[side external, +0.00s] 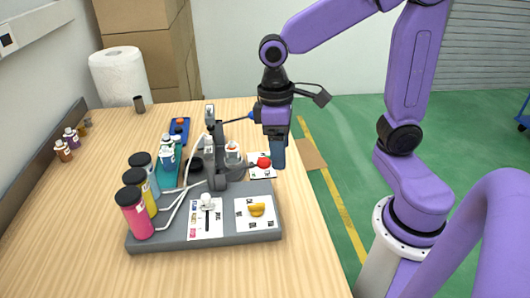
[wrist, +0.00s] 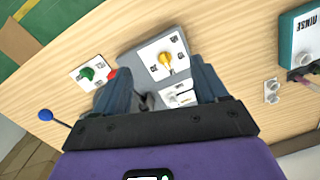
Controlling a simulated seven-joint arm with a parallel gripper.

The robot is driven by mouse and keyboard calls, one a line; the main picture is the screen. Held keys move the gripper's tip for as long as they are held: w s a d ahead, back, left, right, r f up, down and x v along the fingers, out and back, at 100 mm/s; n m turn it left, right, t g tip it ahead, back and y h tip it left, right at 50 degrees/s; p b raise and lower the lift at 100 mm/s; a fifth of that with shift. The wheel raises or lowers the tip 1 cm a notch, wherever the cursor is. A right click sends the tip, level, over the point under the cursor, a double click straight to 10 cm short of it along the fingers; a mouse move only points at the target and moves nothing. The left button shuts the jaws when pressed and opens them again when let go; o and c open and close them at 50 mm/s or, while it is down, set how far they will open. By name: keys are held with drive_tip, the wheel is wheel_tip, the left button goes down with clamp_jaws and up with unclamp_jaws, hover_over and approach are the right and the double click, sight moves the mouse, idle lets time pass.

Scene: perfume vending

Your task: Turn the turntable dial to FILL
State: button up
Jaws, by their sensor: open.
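A yellow dial (side external: 257,209) sits on a white label plate at the right front of the grey machine base (side external: 262,237). In the wrist view the yellow dial (wrist: 166,60) appears between my fingertips, its pointer angled. The plate's marks are too small to read. My gripper (side external: 278,160) is open and empty, pointing down above the right side of the machine, behind the dial in the side view. Its open fingers (wrist: 158,66) frame the dial in the wrist view; no contact shows.
A red knob (side external: 263,162) is close to my fingers; a green knob (wrist: 87,73) shows beside it in the wrist view. A white-knobbed slider (side external: 207,202), coloured bottles (side external: 133,212) and a dark upright post (side external: 218,150) stand left. The front table area is clear.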

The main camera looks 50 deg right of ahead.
drive_tip(key=w+d+m+g+y, duration=0.1)
drive_tip(key=w+d+m, duration=0.3)
drive_tip(key=w, duration=0.4)
drive_tip(key=w+d+m+g, duration=0.1)
drive_tip(key=w+d+m, duration=0.3)
drive_tip(key=w, duration=0.3)
drive_tip(key=w+d+f+m+y, duration=0.1)
drive_tip(key=w+d+f+m, duration=0.15)
drive_tip(key=d, duration=0.45)
drive_tip(key=w+d+f+m+y, duration=0.1)
drive_tip(key=w+d+f+m, duration=0.1)
drive_tip(key=w+d+m, duration=0.35)
drive_tip(key=shift+n, duration=0.6)
drive_tip(key=x, duration=1.1)
drive_tip(key=s+d+x, duration=0.1)
drive_tip(key=x, duration=0.4)
drive_tip(key=shift+s+a+f, duration=0.1)
drive_tip(key=shift+s+f, duration=0.1)
drive_tip(key=shift+f, duration=0.15)
drive_tip(key=c, duration=1.1)
